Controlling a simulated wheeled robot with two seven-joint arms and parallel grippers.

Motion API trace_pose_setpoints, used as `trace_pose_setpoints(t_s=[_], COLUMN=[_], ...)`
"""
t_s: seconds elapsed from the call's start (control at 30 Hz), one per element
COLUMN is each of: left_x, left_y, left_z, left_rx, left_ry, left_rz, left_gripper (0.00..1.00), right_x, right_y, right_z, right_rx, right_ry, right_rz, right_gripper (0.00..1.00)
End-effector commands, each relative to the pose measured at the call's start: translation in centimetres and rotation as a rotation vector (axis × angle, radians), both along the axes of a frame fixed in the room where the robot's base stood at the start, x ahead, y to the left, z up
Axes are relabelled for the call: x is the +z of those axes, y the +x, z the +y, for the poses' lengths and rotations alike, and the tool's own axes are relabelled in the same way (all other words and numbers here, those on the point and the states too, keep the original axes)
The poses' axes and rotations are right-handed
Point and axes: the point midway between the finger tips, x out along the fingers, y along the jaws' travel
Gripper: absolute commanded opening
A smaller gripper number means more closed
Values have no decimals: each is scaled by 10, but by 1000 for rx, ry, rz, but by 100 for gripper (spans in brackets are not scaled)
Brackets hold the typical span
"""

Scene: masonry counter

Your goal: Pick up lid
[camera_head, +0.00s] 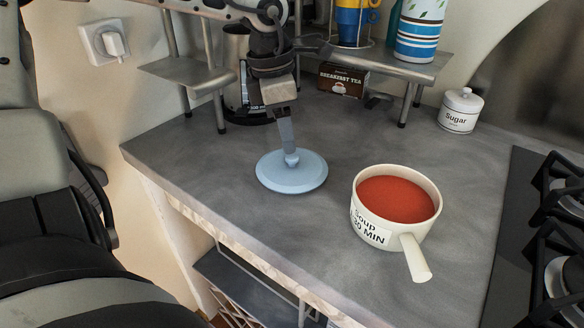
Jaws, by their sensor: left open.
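A light blue round lid (291,173) with a small knob on top lies flat on the grey counter. My left gripper (289,150) points down at the knob from above, with its fingertips at or right beside it. The gripper is open, though the narrow view of its fingers hides the gap, and I cannot tell whether they touch the knob. A white pot (388,215) of red soup stands open to the right of the lid, its handle toward the front. My right gripper is not in view.
A metal shelf (390,62) stands at the back with blue and yellow cups and a striped canister (420,30). A tea box (342,80) and a sugar jar (460,110) stand at the back. A black stove (540,240) is at right. The counter's front edge is near the lid.

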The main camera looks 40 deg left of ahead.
Motion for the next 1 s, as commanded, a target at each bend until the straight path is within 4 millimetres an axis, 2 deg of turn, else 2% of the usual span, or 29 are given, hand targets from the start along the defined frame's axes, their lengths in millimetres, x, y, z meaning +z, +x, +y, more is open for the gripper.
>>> trace_pose_setpoints(t_s=[0.27,0.4,0.67,0.7,0.8,0.87,1.0], left_x=[-33,-49,-52,-52,-52,-52,-52], left_y=[6,8,9,9,9,9,9], left_z=[-2,-4,-4,-4,-4,-4,-4], left_rx=[0,-1,-1,-1,-1,-1,0], left_ry=[1,1,-1,0,0,0,-1], left_rz=[6,2,-1,0,0,0,-1], left_gripper=[48,48,48,43,15,0,0], right_x=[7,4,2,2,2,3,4], right_y=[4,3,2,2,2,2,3], right_z=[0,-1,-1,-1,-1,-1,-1], right_rx=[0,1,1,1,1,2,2], right_ry=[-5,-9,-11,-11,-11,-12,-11], right_rz=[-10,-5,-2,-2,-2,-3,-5], right_gripper=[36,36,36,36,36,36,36])
